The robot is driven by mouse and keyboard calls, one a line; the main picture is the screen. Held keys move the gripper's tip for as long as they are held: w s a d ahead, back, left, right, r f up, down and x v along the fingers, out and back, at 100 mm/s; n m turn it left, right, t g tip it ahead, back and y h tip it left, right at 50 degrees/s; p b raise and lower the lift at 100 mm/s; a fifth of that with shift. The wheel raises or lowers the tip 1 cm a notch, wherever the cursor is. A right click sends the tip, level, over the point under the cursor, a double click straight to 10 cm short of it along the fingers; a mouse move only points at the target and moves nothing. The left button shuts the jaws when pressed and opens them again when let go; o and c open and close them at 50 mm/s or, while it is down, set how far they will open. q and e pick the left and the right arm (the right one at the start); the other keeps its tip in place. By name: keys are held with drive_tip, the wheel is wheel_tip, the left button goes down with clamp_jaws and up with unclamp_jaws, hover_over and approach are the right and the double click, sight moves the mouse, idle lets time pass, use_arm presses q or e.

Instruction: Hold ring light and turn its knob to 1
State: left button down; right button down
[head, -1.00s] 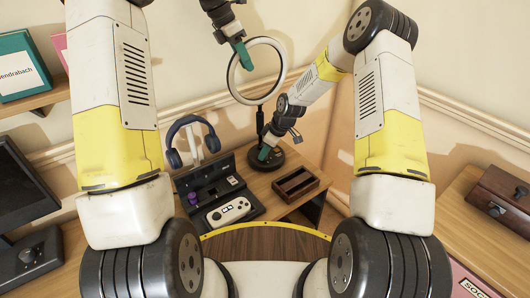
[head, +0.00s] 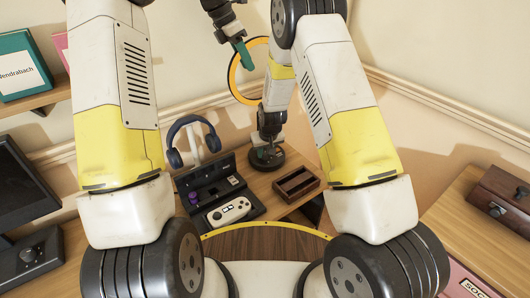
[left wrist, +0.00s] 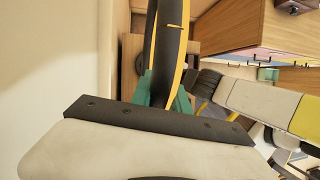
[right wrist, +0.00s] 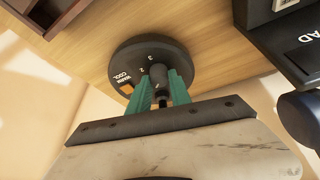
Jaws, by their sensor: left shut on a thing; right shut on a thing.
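The ring light's ring (head: 233,82) stands upright at the back and glows yellow-orange on its visible side. My left gripper (head: 243,53) is shut on its upper left part; in the left wrist view the ring (left wrist: 168,50) passes between the teal fingers (left wrist: 163,95). The round black base (head: 266,158) rests on the desk, partly hidden by my right arm. In the right wrist view the base (right wrist: 140,52) shows "2", "3", "WARM", "COOL" and an orange patch. My right gripper (right wrist: 163,90) is shut on the dark knob (right wrist: 158,74). I cannot tell which number the knob points to.
Blue headphones (head: 190,140) hang on a stand left of the base. A black organizer (head: 245,192) with a white controller (head: 229,211) stands in front of them. A brown wooden tray (head: 297,183) lies right of the base, close by.

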drive_tip(key=shift+m+h, duration=0.4)
drive_tip(key=shift+m, duration=0.4)
drive_tip(key=c, duration=1.2)
unclamp_jaws()
drive_tip(key=v, duration=1.2)
